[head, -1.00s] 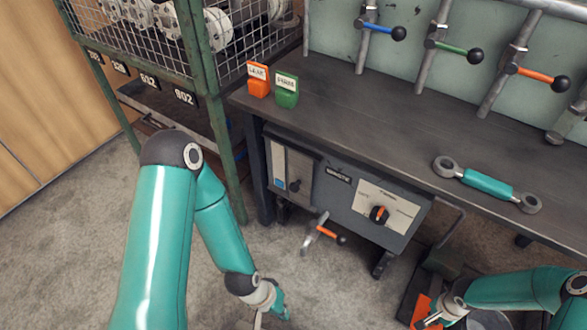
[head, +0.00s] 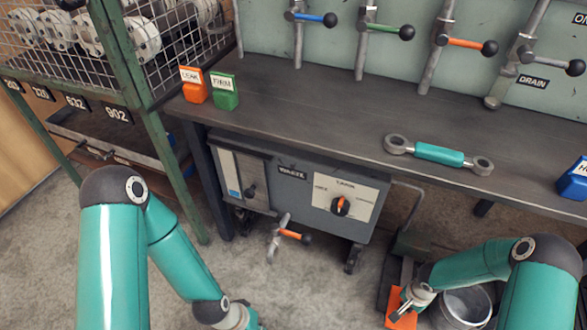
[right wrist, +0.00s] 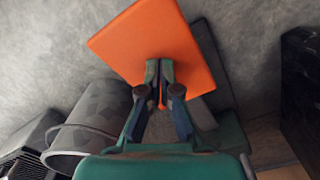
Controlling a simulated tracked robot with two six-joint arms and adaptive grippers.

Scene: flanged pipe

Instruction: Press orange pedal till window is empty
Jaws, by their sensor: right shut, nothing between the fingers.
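The orange pedal (head: 394,300) is a flat plate low on the floor at the lower right. It fills the upper middle of the right wrist view (right wrist: 150,40). My right gripper (head: 405,308) is shut and empty, its fingertips (right wrist: 160,88) over the pedal's face. I cannot tell whether they press on it. A pale narrow window (head: 231,172) on the grey cabinet front under the bench has a blue patch near its bottom. My left arm comes down at the lower left, and its fingers are cut off by the bottom edge.
A metal bucket (head: 462,306) stands beside my right forearm. An orange-handled valve (head: 290,234) sticks out below the cabinet (head: 292,172). A teal link (head: 439,153) and orange (head: 194,86) and green (head: 224,92) tags are on the bench. A wire-sided rack (head: 120,50) stands left.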

